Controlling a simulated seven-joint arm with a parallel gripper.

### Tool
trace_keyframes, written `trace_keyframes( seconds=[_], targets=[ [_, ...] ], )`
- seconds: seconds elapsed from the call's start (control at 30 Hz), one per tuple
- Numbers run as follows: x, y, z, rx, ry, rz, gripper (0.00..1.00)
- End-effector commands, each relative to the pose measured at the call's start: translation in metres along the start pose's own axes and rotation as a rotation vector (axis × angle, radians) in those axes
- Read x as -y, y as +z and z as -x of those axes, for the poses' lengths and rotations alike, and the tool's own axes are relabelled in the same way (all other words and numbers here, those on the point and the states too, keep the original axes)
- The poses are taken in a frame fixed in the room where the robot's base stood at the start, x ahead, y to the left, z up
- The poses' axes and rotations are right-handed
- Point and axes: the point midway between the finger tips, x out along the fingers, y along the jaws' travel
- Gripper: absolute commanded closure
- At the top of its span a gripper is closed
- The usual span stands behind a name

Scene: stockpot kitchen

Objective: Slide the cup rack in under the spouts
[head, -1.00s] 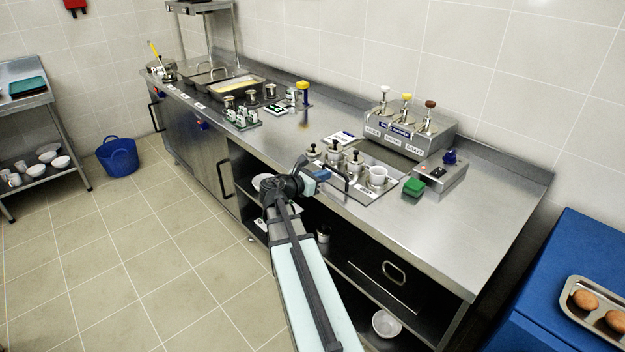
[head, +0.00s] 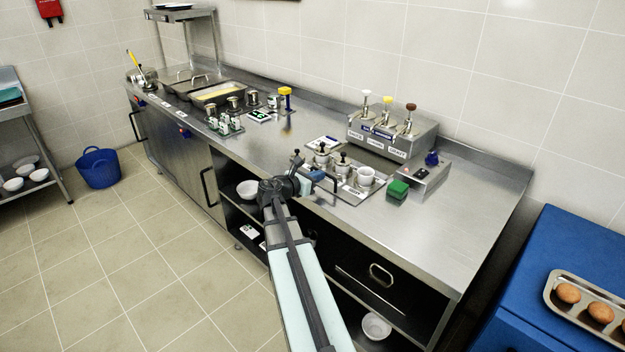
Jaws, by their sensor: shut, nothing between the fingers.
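The cup rack (head: 349,195) is a flat metal tray on the counter, holding a row of white cups (head: 366,177), some with dark-knobbed tops. A dark bar handle stands at its front left. The dispenser (head: 397,146), a steel box with white, yellow and brown pump heads, stands behind the rack. The rack is in front of it, and the cups appear clear of its spouts. My gripper (head: 318,176) is shut and empty at the counter's front edge, close beside the handle. Whether it touches the handle cannot be told. My wrist hides part of the counter edge.
A green block (head: 397,190) sits just right of the rack, and a grey box with a blue knob (head: 425,172) is behind it. The counter's right end (head: 455,215) is clear.

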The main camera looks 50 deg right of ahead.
Motion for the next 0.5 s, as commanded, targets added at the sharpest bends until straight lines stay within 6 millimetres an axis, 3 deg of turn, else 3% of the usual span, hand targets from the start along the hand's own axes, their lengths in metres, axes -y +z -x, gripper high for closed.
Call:
trace_keyframes(
  seconds=[0.5],
  targets=[
    [-0.002,0.023,-0.117,-0.001,-0.003,-0.001,1.00]
  ],
)
